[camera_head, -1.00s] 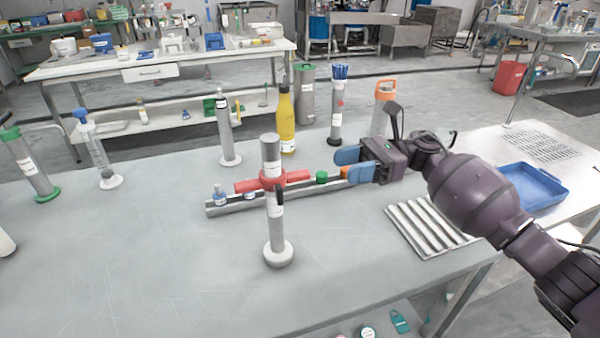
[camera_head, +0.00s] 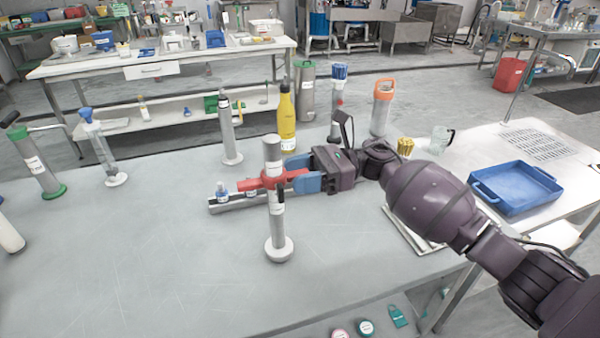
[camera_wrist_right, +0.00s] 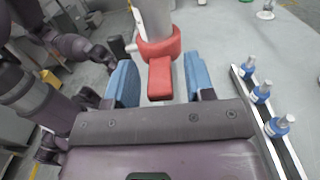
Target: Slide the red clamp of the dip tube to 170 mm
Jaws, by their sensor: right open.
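The dip tube (camera_head: 272,152) is a grey upright cylinder on a pale round foot. Its red clamp (camera_head: 246,184) sits around the upper part, with a bar sticking out to each side. My right gripper (camera_head: 302,172) is at the clamp's right-hand bar. In the right wrist view my right gripper (camera_wrist_right: 160,84) is open, its blue fingers on either side of the red bar (camera_wrist_right: 160,76), with visible gaps. The clamp's ring (camera_wrist_right: 160,46) goes around the tube ahead. I cannot read a millimetre scale. My left gripper is not in view.
A yellow bottle (camera_head: 287,122) and a grey cylinder (camera_head: 228,135) stand behind. A blue tray (camera_head: 515,186) is at right. The table's left front is clear.

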